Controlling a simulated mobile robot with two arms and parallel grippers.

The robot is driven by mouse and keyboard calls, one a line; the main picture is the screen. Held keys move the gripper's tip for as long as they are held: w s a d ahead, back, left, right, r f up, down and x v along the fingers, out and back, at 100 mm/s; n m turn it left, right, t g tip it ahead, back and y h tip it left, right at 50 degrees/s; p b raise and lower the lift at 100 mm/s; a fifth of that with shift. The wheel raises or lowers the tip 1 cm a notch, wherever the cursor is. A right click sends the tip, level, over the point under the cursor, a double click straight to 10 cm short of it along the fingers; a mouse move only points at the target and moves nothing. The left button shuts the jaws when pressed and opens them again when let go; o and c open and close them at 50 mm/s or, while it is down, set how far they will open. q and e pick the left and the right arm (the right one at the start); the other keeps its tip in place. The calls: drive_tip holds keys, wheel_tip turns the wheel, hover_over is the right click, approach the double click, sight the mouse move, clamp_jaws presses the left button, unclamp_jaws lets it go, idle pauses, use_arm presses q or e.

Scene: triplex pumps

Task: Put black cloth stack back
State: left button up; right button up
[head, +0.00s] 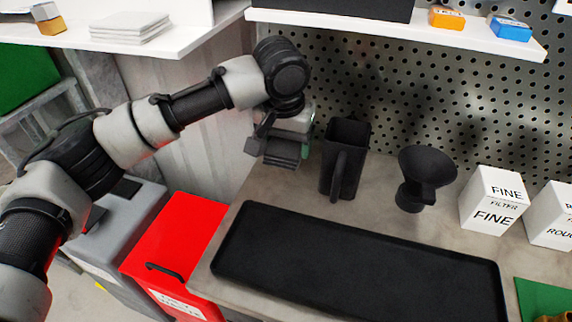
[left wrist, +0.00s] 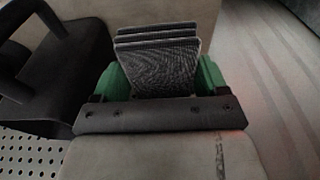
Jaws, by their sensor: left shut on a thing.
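My left gripper (head: 284,138) hangs over the back left of the workbench, pointing down. It is shut on the black cloth stack (head: 282,154), a small pile of dark, flat layers. In the left wrist view the stack (left wrist: 158,62) sits between the two green fingers, with its layers edge-up and fanned a little. The stack appears to be held above the surface, left of the black jug. My right gripper is not in view.
A black jug (head: 345,158) stands just right of the gripper, with a black funnel (head: 427,172) beyond. A black tray (head: 360,265) lies in front. White cloths (head: 130,27) lie on the left shelf (head: 185,40). Another shelf (head: 400,32) hangs above; a red bin (head: 180,250) stands left.

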sight(286, 176)
use_arm(q)
drive_tip(key=shift+f, duration=0.65)
drive_tip(key=shift+s+a+f, duration=0.1)
drive_tip(key=shift+a+f, duration=0.05)
drive_tip(key=shift+f, duration=0.1)
wheel_tip(286, 176, down, 4)
drive_tip(key=shift+r+b, duration=0.1)
drive_tip(key=shift+b, duration=0.2)
drive_tip(key=shift+w+f, duration=0.2)
drive_tip(key=shift+f, duration=0.25)
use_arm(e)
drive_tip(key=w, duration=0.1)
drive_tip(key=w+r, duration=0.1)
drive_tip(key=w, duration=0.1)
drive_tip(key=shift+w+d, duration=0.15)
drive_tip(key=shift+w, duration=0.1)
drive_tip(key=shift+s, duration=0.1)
